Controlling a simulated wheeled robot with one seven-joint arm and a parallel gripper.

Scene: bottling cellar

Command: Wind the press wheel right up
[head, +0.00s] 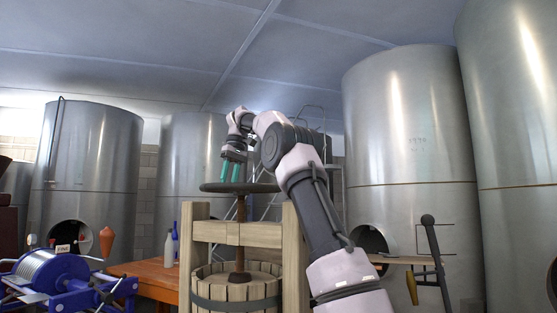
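The press wheel (261,188) is a dark, flat disc seen nearly edge-on, on top of a rusty upright screw (240,211). The screw passes through the wooden crossbeam (236,234) and down into the slatted press basket (237,295). The wheel stands clear above the beam. My gripper (230,180) points down with its two teal fingers apart, just above the wheel, left of its middle. I see nothing between the fingers. I cannot tell whether the fingertips touch the wheel.
Blue reel machine (38,270) at lower left, beside an orange-brown table (150,273) with bottles (169,249). Large steel tanks (408,150) stand behind and right. A ladder (270,207) is behind the press. A small wooden shelf (395,260) with a dark lever is at right.

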